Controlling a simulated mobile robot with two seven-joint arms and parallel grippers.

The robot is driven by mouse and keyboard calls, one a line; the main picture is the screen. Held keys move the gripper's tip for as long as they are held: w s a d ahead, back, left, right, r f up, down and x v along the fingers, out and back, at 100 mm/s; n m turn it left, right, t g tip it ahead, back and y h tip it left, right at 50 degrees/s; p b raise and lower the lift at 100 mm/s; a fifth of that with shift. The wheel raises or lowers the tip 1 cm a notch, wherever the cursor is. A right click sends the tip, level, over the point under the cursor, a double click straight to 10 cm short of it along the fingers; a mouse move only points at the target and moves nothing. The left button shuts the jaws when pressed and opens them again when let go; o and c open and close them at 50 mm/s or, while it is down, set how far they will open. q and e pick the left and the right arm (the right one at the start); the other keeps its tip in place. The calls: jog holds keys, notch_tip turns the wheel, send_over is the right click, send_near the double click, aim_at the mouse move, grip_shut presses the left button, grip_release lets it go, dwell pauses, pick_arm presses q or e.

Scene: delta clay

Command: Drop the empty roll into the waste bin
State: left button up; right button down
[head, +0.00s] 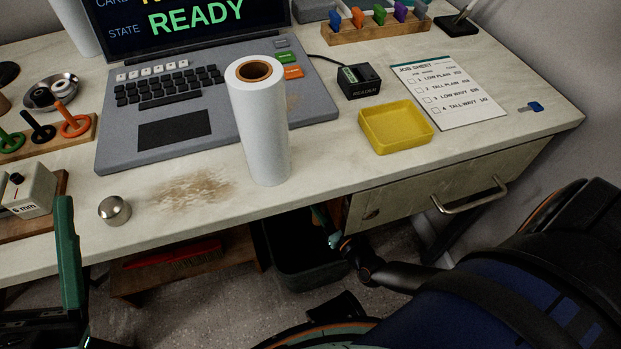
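A tall white paper roll (260,130) with a brown core stands upright near the desk's front edge. It looks thick with paper; I see no separate bare cardboard tube. The black waste bin (283,252) is on the floor under the desk, partly covered by the desk edge and my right arm. Its inside is dark and I cannot make out any contents. My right gripper (328,229) is by the bin's right side, below the desk edge; its teal fingers are small and partly hidden. My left gripper (72,275) is at lower left, partly out of view, away from the roll.
A laptop (220,135) lies behind the roll. A yellow tray (397,127), black reader (359,81) and job sheet (448,92) are to the right. A metal knob (114,210) sits front left. A drawer handle (469,201) juts out near my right arm. A red brush (173,256) lies below.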

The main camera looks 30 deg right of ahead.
pick_arm(q)
jog(key=f+b, duration=0.2)
jog(key=f, duration=0.1)
jog(key=f+b, duration=0.1)
jog(key=shift+w+d+f, duration=0.15)
jog(key=shift+d, duration=0.15)
pick_arm(e)
notch_tip(320, 180, down, 5)
jog(key=shift+r, duration=0.2)
jog(key=shift+c, duration=2)
grip_release()
